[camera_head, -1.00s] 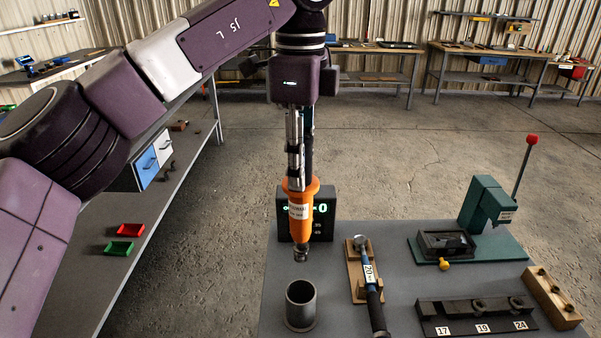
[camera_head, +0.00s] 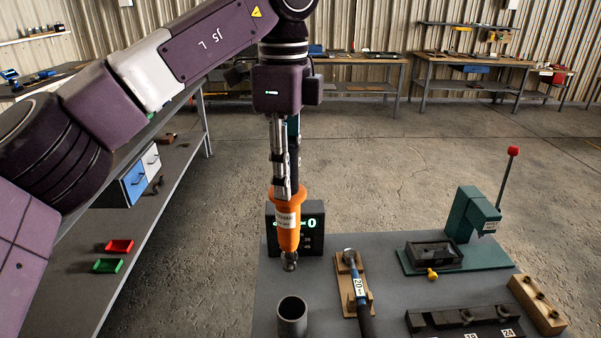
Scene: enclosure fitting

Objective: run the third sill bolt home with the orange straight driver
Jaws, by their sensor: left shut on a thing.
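My left gripper (camera_head: 287,192) is shut on the orange straight driver (camera_head: 289,232). The driver hangs upright, nose down, above the grey table, apart from everything below it. Its dark socket tip (camera_head: 290,262) is in the air behind and above a dark open cylinder (camera_head: 292,318). Its orange body partly hides a black display box (camera_head: 313,214) with green digits. The sill bolts cannot be made out in this view. My right gripper is not in view.
A torque wrench (camera_head: 358,291) lies on a wooden cradle. A green press (camera_head: 478,218) with a red-knobbed lever stands at the right of the table (camera_head: 385,270). A black socket rack (camera_head: 470,318) and a wooden block (camera_head: 537,304) are at front right. A shelf bench is at left.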

